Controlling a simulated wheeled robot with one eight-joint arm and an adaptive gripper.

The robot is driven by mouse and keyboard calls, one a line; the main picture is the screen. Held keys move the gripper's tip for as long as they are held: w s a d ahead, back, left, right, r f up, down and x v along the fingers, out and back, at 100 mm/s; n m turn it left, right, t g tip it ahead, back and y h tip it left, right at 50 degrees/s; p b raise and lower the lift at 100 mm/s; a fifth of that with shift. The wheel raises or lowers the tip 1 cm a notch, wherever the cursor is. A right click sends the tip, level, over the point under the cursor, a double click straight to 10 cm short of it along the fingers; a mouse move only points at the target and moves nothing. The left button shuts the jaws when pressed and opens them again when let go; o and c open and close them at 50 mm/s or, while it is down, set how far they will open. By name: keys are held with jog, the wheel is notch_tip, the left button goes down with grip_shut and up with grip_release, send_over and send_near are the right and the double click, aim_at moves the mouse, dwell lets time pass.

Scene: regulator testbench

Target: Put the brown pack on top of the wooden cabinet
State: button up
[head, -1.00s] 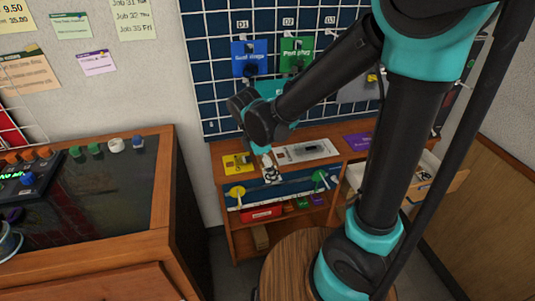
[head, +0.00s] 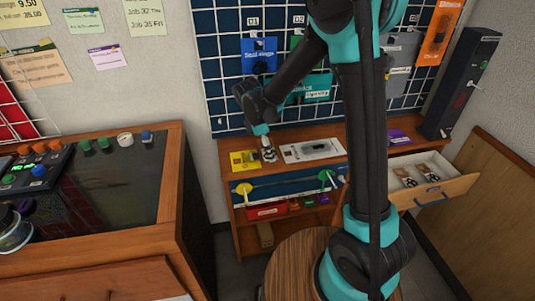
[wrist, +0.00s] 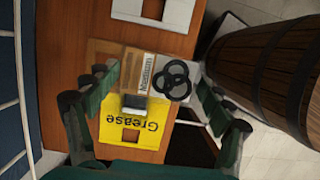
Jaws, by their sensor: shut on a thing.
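The brown pack (wrist: 132,67) has a "Medium" label and black rings in the wrist view. It sits between the two fingers of my gripper (wrist: 158,82), which are shut on it. In the head view my gripper (head: 264,134) points down with the pack (head: 268,153) just below it, over the wooden bench beside the yellow card. The wooden cabinet may be this bench unit (head: 232,205) with shelves and an open drawer, or the wooden cabinet at the left (head: 100,280); I cannot tell which.
A yellow "Grease" card (wrist: 133,127) and a white plate (head: 312,150) lie on the bench top. An open drawer (head: 450,189) at the right holds similar packs. A round wooden barrel (head: 290,255) stands in front. A dark tool board (head: 225,90) rises behind.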

jog(key=shift+w+a+f, duration=0.1)
jog(key=shift+w+f, duration=0.1)
jog(key=shift+f, duration=0.6)
jog(key=shift+w+f, duration=0.2)
jog(key=shift+f, duration=0.6)
jog(key=o, duration=0.9)
jog(key=shift+f, duration=0.15)
jog(key=v, duration=1.2)
